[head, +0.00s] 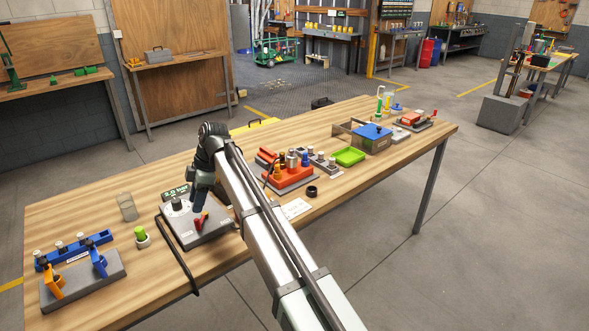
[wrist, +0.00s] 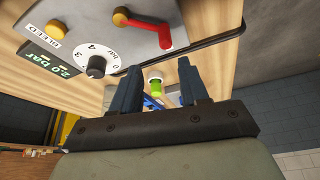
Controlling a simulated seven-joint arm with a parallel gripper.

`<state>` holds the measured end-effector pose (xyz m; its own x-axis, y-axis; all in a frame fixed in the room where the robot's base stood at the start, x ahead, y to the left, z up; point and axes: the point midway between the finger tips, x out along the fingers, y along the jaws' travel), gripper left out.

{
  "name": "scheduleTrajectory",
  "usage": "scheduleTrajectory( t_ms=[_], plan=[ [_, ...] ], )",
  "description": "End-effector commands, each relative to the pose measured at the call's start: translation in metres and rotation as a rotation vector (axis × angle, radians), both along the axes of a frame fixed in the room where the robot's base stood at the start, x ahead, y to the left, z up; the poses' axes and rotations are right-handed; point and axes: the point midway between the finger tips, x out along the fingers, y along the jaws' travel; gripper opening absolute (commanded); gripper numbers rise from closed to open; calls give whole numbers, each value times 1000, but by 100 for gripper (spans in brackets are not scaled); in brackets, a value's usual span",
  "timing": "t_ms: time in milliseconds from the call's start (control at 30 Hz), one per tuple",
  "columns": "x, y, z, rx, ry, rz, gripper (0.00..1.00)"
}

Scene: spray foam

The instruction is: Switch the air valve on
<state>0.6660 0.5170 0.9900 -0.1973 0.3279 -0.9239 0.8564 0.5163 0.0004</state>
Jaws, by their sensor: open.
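The air valve is a red lever (head: 201,221) on a grey control box (head: 214,229) at the left-middle of the bench. In the wrist view the red lever (wrist: 163,30) has an L shape and sits at the top. A black dial (wrist: 96,65) marked in bar, an amber knob (wrist: 56,29) labelled BLEED and a green display (wrist: 48,59) reading 2.0 bar are left of it. My gripper (wrist: 158,66) is open and empty, its fingers apart from the lever. In the head view my gripper (head: 199,200) hangs over the box, close to the lever.
A black hose (head: 177,257) runs over the bench's front edge. A green-capped piece (head: 142,238) and a clear bottle (head: 127,206) stand left of the box. A rack with blue and orange clamps (head: 82,282) is further left.

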Motion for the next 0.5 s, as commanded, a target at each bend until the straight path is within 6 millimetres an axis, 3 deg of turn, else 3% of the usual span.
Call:
scheduleTrajectory(
  t_ms=[367,500],
  plan=[
    [13,-20,58,1,-2,0,44],
    [16,-18,58,-8,21,-108,44]
  ],
)
